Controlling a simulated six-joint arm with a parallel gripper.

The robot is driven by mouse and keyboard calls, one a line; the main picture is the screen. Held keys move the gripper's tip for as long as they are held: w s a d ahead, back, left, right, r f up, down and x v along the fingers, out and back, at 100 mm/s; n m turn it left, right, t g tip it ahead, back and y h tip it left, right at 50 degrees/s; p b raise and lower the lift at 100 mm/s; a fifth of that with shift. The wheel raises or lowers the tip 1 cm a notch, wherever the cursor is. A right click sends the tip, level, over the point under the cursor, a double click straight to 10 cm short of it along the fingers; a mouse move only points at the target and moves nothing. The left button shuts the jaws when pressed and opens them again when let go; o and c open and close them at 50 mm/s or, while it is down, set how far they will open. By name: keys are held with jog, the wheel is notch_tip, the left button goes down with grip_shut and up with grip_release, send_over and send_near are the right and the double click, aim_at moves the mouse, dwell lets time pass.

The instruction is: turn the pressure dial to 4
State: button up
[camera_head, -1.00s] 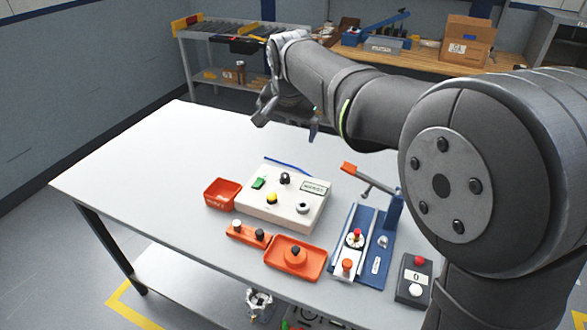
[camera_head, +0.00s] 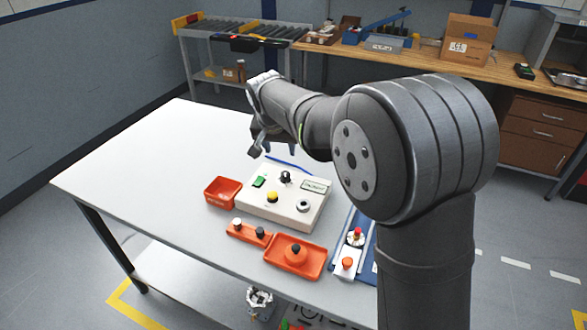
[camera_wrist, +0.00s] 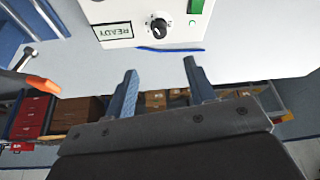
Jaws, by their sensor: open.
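The pressure dial looks to be the black knob (camera_head: 286,177) at the back of the white control box (camera_head: 255,212). In the wrist view the black knob (camera_wrist: 158,28) sits on a white round scale with small marks. The scale's figures are too small to read. My gripper (camera_head: 262,150) is above the table behind the box. In the wrist view my gripper (camera_wrist: 160,70) is open, its fingers apart and empty, with the knob beyond the gap between the fingertips and touching neither.
The box also carries a green switch (camera_head: 259,181), a yellow button (camera_head: 272,197), a silver round part (camera_head: 303,205) and a READY display (camera_wrist: 112,31). A blue strip (camera_wrist: 180,50) lies behind it. An orange bin (camera_head: 222,192) and orange trays (camera_head: 295,256) stand nearby. The table's left side is clear.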

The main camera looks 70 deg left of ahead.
aim_at(285, 173)
jog(key=x, duration=1.4)
jog(key=shift+f, duration=0.2)
jog(key=c, duration=1)
